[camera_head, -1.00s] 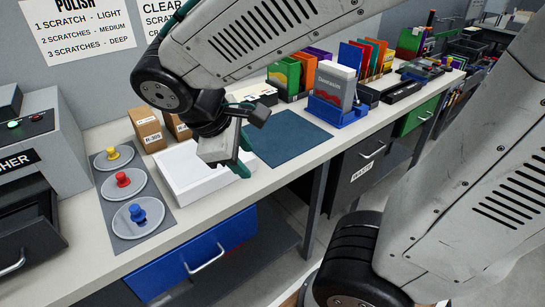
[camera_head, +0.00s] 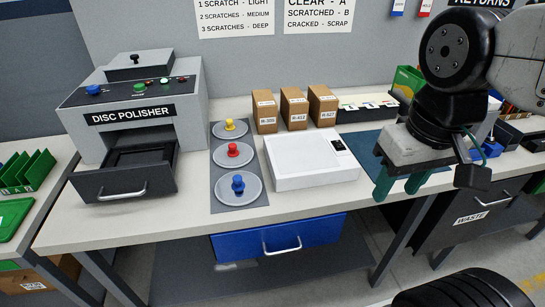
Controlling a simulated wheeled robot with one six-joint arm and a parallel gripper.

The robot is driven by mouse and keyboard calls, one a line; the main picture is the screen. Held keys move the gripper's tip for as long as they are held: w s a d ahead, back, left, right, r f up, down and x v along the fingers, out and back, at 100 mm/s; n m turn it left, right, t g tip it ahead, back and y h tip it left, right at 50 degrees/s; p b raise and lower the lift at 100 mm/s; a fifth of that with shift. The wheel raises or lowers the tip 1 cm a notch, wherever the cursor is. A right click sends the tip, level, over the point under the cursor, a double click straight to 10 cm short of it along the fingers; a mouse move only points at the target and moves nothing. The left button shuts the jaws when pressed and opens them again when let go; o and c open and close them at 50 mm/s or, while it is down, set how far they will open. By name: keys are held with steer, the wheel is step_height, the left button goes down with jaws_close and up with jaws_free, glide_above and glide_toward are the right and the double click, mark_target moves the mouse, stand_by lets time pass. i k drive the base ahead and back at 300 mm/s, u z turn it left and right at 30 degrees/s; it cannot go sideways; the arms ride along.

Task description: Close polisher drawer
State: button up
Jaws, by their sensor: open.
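The disc polisher (camera_head: 190,85) is a grey box at the left of the bench. Its dark drawer (camera_head: 95,187) is pulled out toward the front, with a pale bar handle (camera_head: 122,193) on its face. The drawer's inside, as far as it shows, is dark, and I cannot tell if anything lies in it. My gripper (camera_head: 412,184) hangs over the blue-green mat at the right, its green fingers apart and pointing down, with nothing between them. It is well to the right of the drawer.
Between my gripper and the polisher are a white box-like device (camera_head: 310,173) and a grey plate (camera_head: 214,190) with yellow, red and blue knobbed discs. Brown boxes (camera_head: 294,108) stand behind. A blue drawer (camera_head: 235,243) sits under the bench. The space above the bench front is clear.

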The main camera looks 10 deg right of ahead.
mark_target(146, 169)
steer(key=u, duration=1.1)
steer(key=i, duration=0.3)
steer(key=u, duration=0.05)
